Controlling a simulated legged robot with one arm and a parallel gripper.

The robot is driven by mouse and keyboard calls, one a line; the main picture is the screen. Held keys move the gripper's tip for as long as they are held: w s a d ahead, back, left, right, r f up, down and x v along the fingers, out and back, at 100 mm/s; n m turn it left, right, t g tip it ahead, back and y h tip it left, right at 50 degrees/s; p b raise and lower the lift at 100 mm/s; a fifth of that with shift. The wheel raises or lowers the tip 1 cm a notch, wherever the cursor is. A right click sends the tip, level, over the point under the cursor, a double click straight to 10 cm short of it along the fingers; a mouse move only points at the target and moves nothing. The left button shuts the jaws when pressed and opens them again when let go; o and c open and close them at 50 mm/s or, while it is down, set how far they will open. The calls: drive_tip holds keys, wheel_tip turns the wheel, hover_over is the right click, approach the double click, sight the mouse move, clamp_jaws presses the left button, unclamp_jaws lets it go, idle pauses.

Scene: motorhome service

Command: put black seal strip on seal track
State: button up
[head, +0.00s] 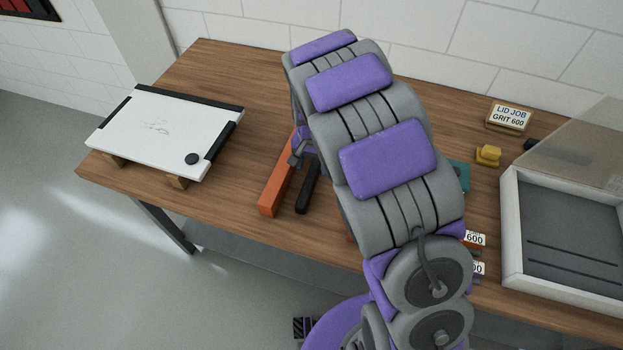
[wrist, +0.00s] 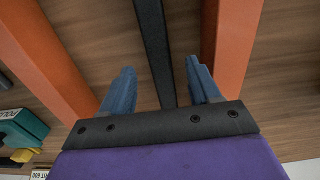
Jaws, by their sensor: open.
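The black seal strip (head: 307,188) lies on the wooden bench beside an orange bar (head: 275,190). In the wrist view the strip (wrist: 152,35) runs between my two open fingers, with orange on both sides. My gripper (wrist: 160,68) is open around the line of the strip, with gaps on both sides; its height above the strip is unclear. In the head view my arm mostly hides it. A white lid panel (head: 150,130) at the left has black edging (head: 222,140) on several sides and a bare front edge. I cannot tell which part is the seal track.
The panel rests on wooden blocks (head: 178,182), with clear bench between it and the orange bar. At the right are a grey tray with a pale frame (head: 511,225), a yellow block (head: 488,155) and a sign (head: 510,117). A teal item (head: 461,175) is partly hidden by my arm.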

sight(312, 173)
wheel_tip(312, 173, down, 5)
drive_tip(key=shift+f+b, duration=0.1)
drive_tip(key=shift+b, duration=0.75)
drive_tip(key=shift+c, duration=0.3)
clamp_jaws()
drive_tip(key=shift+r, duration=0.2)
